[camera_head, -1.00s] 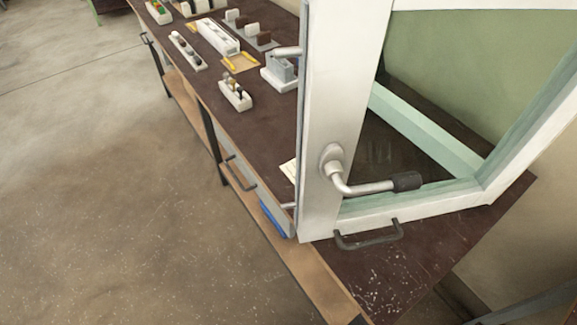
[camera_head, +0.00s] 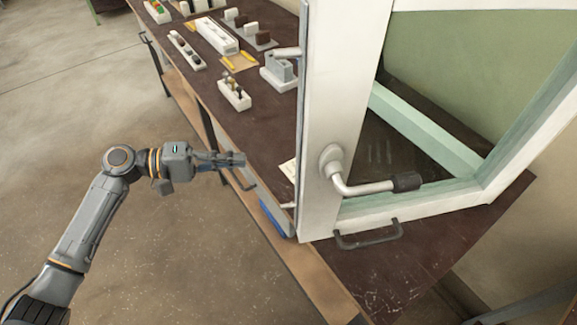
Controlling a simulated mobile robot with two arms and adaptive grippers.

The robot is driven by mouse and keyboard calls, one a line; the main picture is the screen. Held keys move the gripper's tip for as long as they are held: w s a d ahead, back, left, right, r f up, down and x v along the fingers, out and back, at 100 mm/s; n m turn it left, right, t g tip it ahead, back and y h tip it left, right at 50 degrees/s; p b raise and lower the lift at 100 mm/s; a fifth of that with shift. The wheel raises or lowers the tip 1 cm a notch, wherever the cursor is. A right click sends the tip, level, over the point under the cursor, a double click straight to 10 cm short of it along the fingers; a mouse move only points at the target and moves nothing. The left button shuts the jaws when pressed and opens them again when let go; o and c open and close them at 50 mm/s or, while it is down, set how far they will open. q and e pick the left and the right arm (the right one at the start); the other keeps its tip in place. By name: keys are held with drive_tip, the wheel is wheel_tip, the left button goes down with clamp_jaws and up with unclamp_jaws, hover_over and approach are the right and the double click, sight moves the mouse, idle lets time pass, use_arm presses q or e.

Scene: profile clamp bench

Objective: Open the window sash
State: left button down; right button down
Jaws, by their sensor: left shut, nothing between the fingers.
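The window sash (camera_head: 326,190) is a white frame with greenish glass, standing over the bench at the right. Its grey lever handle (camera_head: 365,187) sits low on the near upright and points right, with a dark grip at its end. My left gripper (camera_head: 240,160) is shut and empty. It is left of the sash, near the bench's front edge and apart from the handle. My right gripper is not in view.
The dark bench top (camera_head: 390,275) runs from upper left to lower right. A dark pull handle (camera_head: 367,236) is below the sash. The floor at left is clear.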

use_arm(q)
drive_tip(key=s+d+r+m+g+h, duration=0.1)
drive_tip(key=s+r+m+g+h, duration=0.25)
drive_tip(key=r, duration=0.55)
drive_tip(key=s+d+y+p, duration=0.1)
drive_tip(key=s+d+p, duration=0.4)
drive_tip(key=d, duration=0.6)
drive_tip(key=shift+f+n+p, duration=0.25)
drive_tip(key=shift+n+p, duration=0.1)
drive_tip(key=shift+p, duration=0.6)
drive_tip(key=shift+s+y, duration=0.15)
drive_tip(key=shift+y, duration=0.1)
